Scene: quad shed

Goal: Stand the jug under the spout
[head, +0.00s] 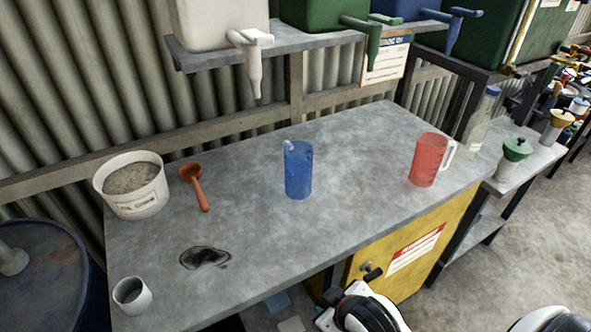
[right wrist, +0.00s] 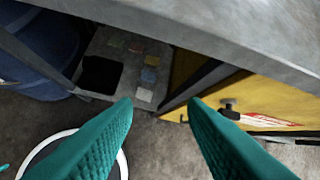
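A blue jug (head: 298,172) stands upright near the middle of the grey workbench (head: 250,262). A red jug (head: 427,160) with a white handle stands upright near the bench's right end. Above the back edge, a white tank (head: 215,20) has a white spout (head: 253,70), a green tank (head: 318,14) has a green spout (head: 374,45), and a blue tank has a blue spout (head: 453,35). Neither jug is directly below a spout. My right gripper (right wrist: 160,102) is open and empty, below the bench edge, away from both jugs. My left gripper is not in view.
A white bucket of granules (head: 130,184), an orange scoop (head: 195,188), a dark spill (head: 204,258) and a small grey cup (head: 132,295) occupy the bench's left. A clear bottle (head: 481,120) stands behind the red jug. A yellow cabinet (head: 415,255) is underneath. Bench space around the blue jug is clear.

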